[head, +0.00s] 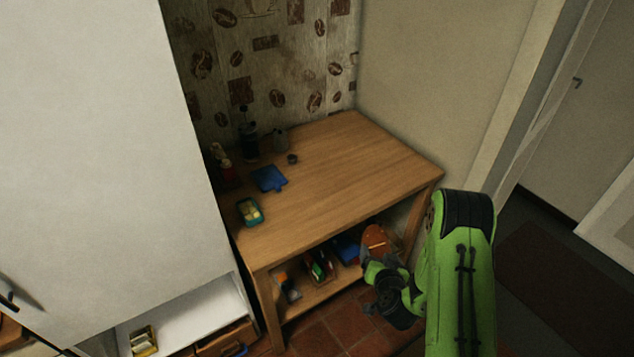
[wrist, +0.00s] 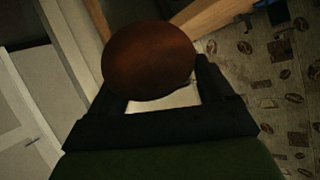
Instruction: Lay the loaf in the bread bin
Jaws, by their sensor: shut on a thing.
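The loaf (head: 376,239) is a rounded orange-brown lump in front of the table's lower right side. In the wrist view the loaf (wrist: 150,58) is dark brown and sits between the fingers. My gripper (head: 374,263) is shut on it; the dark fingers (wrist: 163,92) reach up either side of it. A blue container (head: 347,249) stands on the lower shelf, just behind and left of the loaf and partly hidden. I cannot tell for sure whether it is the bread bin.
A wooden table (head: 350,160) carries a blue board (head: 269,179), a teal box (head: 250,211) with pale contents, and dark jars at the back. Its lower shelf (head: 310,300) holds a rack (head: 320,266) of colourful items. A white cabinet (head: 110,140) stands left; a wall is behind right.

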